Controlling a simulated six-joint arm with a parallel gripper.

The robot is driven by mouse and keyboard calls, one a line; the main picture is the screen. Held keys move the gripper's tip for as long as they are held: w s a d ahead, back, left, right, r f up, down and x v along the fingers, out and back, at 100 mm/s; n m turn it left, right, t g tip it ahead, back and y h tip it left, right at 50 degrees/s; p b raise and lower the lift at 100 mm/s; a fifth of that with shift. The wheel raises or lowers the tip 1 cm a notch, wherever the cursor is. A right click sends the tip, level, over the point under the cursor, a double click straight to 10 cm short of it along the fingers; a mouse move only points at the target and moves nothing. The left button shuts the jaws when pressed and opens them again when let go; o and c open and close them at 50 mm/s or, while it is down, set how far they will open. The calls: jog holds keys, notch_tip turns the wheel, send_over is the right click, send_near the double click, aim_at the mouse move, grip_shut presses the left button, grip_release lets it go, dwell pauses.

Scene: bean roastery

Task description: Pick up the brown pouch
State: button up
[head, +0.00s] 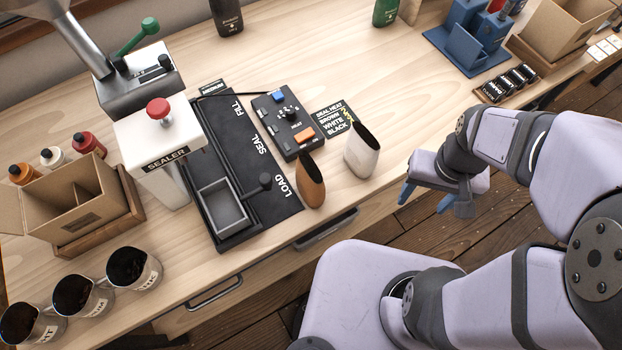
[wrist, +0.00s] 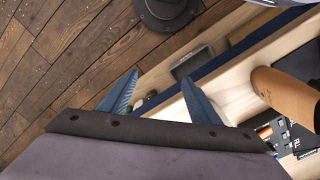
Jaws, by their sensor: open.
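The brown pouch (head: 310,179) stands upright with an open top in the head view, on the right edge of the black sealer mat near the word LOAD. In the wrist view the brown pouch (wrist: 285,92) is at the right, partly cut by the picture edge. My gripper (head: 424,200) is to the right of the pouch, beyond the table's front edge, over the floor. Its blue fingers are spread and empty; in the wrist view the gripper (wrist: 160,95) has nothing between its fingertips. A white pouch (head: 361,151) stands upright just right of the brown one, closer to my gripper.
The sealer (head: 160,135) and its black mat (head: 262,222) lie left of the pouches. A control box (head: 287,125) is behind the brown pouch. Metal pitchers (head: 134,268) stand at the front left. Bare tabletop (head: 405,110) is open right of the white pouch.

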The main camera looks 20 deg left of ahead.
aim_at(311, 171)
dwell(0.3)
jog(key=s+a+r+n+p, duration=0.1)
jog(key=a+n, duration=0.2)
jog(key=a, duration=0.4)
jog(key=s+a+r+n+p, duration=0.1)
jog(key=a+n, duration=0.2)
jog(key=a, duration=0.4)
jog(key=a+r+n+p, duration=0.1)
jog(key=a+n+p, duration=0.1)
jog(key=a, duration=0.6)
jog(key=shift+s+r+n, duration=0.25)
jog(key=shift+s+n, duration=0.15)
jog(key=shift+n, duration=0.4)
jog(key=shift+w+a+r, duration=0.8)
jog(key=shift+w+a, duration=0.05)
jog(key=shift+w, duration=0.1)
jog(key=shift+r+m, duration=0.15)
jog(key=shift+m, duration=0.25)
jog(key=shift+s+d, duration=0.1)
jog(key=shift+d, duration=0.05)
jog(key=shift+f, duration=0.35)
jog(key=shift+d+f+p, duration=0.15)
jog(key=shift+f+p, duration=0.75)
jog(key=shift+f, duration=2.4)
